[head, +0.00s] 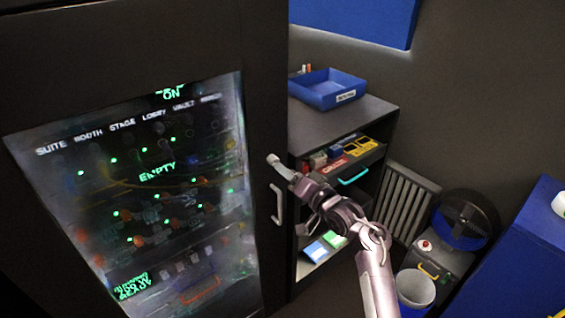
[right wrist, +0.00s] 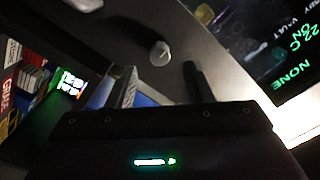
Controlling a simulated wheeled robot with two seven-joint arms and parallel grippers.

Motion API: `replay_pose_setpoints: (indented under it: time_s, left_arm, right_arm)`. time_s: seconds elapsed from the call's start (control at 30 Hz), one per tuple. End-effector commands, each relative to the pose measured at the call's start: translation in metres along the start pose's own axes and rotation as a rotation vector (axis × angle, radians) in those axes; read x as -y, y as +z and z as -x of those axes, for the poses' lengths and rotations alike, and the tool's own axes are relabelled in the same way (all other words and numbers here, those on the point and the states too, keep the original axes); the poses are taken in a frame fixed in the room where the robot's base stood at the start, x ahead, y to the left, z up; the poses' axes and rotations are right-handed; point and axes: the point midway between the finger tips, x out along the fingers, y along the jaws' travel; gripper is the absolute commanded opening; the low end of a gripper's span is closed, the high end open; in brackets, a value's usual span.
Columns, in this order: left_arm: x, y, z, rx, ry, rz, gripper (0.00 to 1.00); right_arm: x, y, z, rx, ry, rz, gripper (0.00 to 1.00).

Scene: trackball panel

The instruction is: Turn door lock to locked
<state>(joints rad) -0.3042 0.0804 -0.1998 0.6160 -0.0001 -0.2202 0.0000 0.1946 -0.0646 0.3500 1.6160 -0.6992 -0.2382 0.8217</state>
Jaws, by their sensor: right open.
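The dark door (head: 262,100) of a glass-fronted cabinet fills the left of the head view. The door lock is a small pale round knob (right wrist: 160,53) on the dark door face in the right wrist view. A pale knob-like end (head: 273,159) also shows at the door's edge in the head view, just beyond my right gripper. My right gripper (head: 292,177) is open and points at the door; in the right wrist view its fingers (right wrist: 162,82) are spread below the knob, with nothing between them. The lock's exact setting is too small to tell. My left gripper is out of view.
A pale door handle (head: 278,204) is below the knob. Behind my right arm stands a dark shelf unit (head: 350,112) with a blue tray (head: 327,88) on top. A radiator (head: 405,197), a bin (head: 415,290) and a blue cabinet (head: 520,255) are at the right.

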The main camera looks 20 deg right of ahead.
Motion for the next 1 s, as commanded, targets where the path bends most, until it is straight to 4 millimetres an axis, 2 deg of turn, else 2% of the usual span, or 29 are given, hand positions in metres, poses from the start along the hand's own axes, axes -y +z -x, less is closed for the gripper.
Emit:
replay_pose_setpoints:
  time_s: [0.1,0.3,0.67,1.0]
  left_arm:
    - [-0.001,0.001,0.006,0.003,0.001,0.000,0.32]
    - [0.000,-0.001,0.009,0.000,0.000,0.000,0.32]
    - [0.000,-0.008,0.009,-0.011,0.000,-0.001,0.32]
    - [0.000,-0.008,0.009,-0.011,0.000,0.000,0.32]
  right_arm:
    - [0.002,-0.002,-0.021,0.000,0.000,-0.002,0.46]
    - [0.000,0.000,-0.042,0.000,0.001,0.000,0.46]
    - [0.000,0.001,-0.047,0.000,0.001,0.001,0.46]
    - [-0.001,0.001,-0.047,0.000,0.002,0.001,0.03]
